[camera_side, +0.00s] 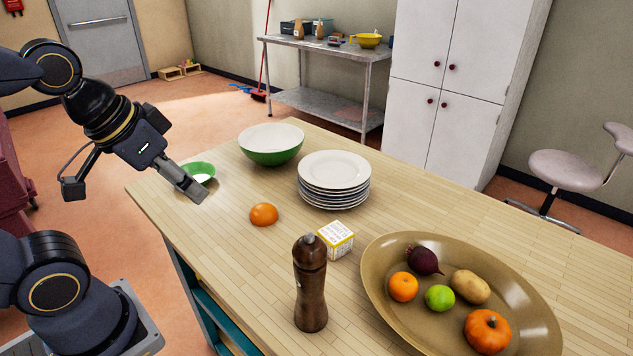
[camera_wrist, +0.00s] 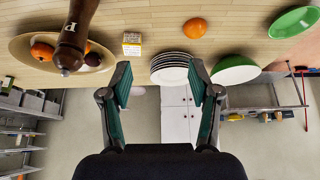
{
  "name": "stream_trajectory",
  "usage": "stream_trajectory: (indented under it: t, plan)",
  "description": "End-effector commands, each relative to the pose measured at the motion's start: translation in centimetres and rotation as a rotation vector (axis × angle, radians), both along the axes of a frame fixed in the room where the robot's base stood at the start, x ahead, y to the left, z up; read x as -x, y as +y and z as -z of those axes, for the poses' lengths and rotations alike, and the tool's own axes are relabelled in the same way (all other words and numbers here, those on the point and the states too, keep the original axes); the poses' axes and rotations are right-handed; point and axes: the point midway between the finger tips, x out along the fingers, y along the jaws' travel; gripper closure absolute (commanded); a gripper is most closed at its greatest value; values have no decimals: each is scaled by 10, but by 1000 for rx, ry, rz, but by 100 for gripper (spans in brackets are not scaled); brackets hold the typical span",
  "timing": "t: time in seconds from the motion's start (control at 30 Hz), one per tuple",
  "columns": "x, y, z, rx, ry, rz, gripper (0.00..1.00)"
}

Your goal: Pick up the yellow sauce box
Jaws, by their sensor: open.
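The yellow sauce box (camera_side: 335,239) is a small white and yellow carton on the wooden table, between the pepper mill and the plate stack. My gripper (camera_side: 192,192) is above the table's left edge near the small green bowl, well apart from the box. In the wrist view my gripper (camera_wrist: 162,85) has its two fingers spread wide with nothing between them.
A dark pepper mill (camera_side: 310,285) stands just in front of the box. A stack of white plates (camera_side: 334,183), a large green bowl (camera_side: 270,146), a small green bowl (camera_side: 199,172) and an orange half (camera_side: 263,214) lie around. A brown platter (camera_side: 385,322) holds produce at right.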

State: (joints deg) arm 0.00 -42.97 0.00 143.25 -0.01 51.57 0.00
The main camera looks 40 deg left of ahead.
Motion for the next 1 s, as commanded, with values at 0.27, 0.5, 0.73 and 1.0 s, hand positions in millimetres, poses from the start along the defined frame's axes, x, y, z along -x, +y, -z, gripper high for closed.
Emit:
stream_trajectory:
  t: [0.27,0.5,0.73,1.0]
  plan:
    - [0,0,0,0,0,0,9]
    - [0,0,0,0,0,-1,9]
    - [-19,-1,-39,10,-7,-12,9]
    - [-122,-24,-75,15,143,35,9]
